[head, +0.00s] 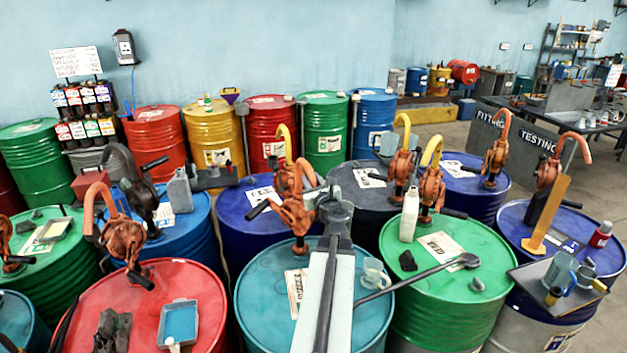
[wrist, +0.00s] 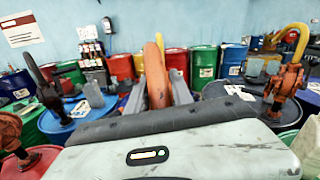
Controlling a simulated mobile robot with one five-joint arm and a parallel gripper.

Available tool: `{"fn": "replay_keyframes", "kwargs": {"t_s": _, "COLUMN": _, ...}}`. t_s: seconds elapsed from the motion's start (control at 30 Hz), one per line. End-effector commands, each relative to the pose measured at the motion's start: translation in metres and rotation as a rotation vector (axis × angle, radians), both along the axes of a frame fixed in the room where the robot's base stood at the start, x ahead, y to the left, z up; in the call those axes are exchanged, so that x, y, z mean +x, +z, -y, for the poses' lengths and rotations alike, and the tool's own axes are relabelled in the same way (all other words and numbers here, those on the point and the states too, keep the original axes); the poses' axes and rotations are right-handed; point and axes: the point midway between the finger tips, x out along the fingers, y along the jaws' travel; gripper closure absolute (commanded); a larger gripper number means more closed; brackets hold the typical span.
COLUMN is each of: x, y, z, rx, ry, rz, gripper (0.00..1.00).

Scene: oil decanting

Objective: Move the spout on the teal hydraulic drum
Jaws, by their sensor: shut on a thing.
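The teal drum (head: 260,290) stands at the front centre in the head view, with an orange hand pump (head: 295,215) upright on its lid. The pump's curved orange spout (head: 305,168) rises above the body and bends over towards my gripper (head: 319,192). In the wrist view the spout (wrist: 153,70) stands between my two grey fingers (wrist: 158,92), which are shut on it. The spout's tip is hidden behind the gripper in the head view. My pale arm covers part of the drum lid.
On the teal lid are a paper label (head: 297,290) and a clear cup (head: 374,273). A long dark dipper (head: 430,270) reaches across to the green drum (head: 450,300). A red drum (head: 140,310) stands close on the left. Other drums with pumps crowd behind.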

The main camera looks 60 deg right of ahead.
Motion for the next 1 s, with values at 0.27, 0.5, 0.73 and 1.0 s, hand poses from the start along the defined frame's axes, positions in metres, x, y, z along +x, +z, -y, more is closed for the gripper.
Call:
{"fn": "replay_keyframes", "kwargs": {"t_s": 0.27, "x": -0.003, "y": 0.001, "z": 0.003, "rx": -0.001, "ry": -0.005, "rz": 0.0, "gripper": 0.51}}
{"fn": "replay_keyframes", "kwargs": {"t_s": 0.5, "x": -0.004, "y": 0.001, "z": 0.004, "rx": 0.0, "ry": -0.007, "rz": 0.0, "gripper": 0.51}}
{"fn": "replay_keyframes", "kwargs": {"t_s": 0.73, "x": -0.005, "y": 0.018, "z": 0.0, "rx": -0.005, "ry": 0.017, "rz": 0.025, "gripper": 0.51}}
{"fn": "replay_keyframes", "kwargs": {"t_s": 1.0, "x": 0.027, "y": 0.058, "z": -0.038, "rx": -0.098, "ry": 0.188, "rz": 0.06, "gripper": 0.51}}
